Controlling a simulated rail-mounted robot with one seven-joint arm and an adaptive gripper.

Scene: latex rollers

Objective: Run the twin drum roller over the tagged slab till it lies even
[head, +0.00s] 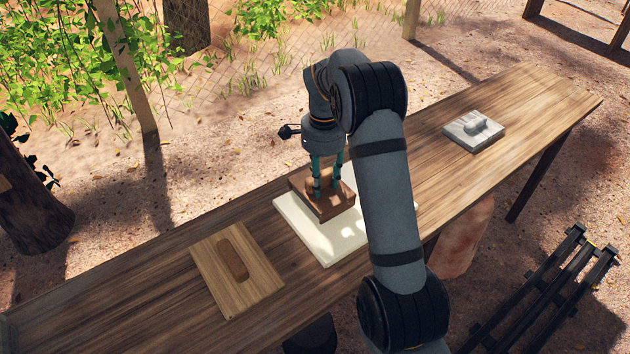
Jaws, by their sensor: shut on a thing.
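My gripper (327,184) points down over the middle of the table, shut on a brown wooden block-like tool (335,206). No drums can be made out on this tool, and the fingers partly hide its top. The tool is over the back part of a pale cream slab (322,243) lying on the table. Whether it touches the slab is hard to tell. My arm hides the slab's right side. No tag shows on the visible part of the slab, and light patches fall across it.
On the wooden table (130,290), a flat wooden board with a raised handle (216,285) lies left of the slab. A grey-white block with a handle (473,130) lies far right. Bare tabletop shows at both ends. A dark slatted rack (545,290) stands on the ground at right.

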